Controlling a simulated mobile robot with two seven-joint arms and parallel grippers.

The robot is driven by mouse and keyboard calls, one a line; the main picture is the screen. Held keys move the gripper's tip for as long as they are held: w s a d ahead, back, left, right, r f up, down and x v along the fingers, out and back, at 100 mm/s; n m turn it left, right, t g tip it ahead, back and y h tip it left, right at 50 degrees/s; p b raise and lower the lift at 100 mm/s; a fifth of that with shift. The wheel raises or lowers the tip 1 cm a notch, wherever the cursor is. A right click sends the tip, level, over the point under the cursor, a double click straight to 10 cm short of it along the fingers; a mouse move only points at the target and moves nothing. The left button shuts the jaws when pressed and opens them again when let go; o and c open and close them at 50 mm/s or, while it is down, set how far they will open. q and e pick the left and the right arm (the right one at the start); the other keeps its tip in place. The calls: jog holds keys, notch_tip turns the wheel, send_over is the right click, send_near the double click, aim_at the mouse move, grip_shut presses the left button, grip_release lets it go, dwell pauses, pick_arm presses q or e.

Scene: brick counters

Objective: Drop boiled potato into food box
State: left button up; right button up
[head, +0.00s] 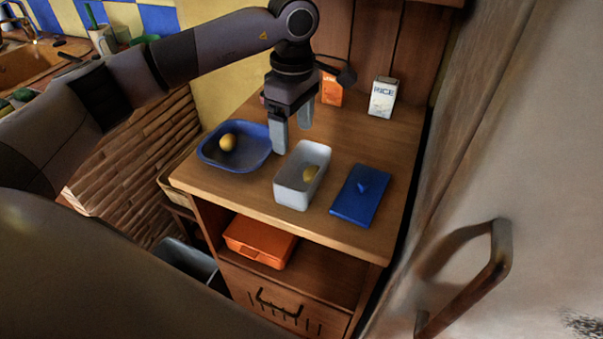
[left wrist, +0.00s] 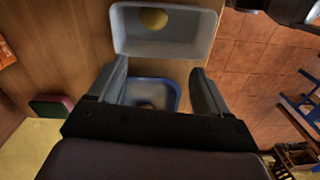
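A white open food box (head: 290,190) stands on the wooden counter, with one yellow boiled potato (head: 310,173) inside it. A second yellow potato (head: 228,142) lies in the blue tray (head: 207,158) to its left.
A blue lid (head: 352,203) lies right of the food box. A rice box (head: 383,97) and an orange packet (head: 331,90) stand at the back of the counter. An orange container (head: 260,240) sits on the shelf below. A large pale door with a handle (head: 497,262) is at right.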

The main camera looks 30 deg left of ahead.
pick_arm(q)
notch_tip(320, 180, up, 7)
jog(key=shift+b, duration=0.4)
dwell(0.4)
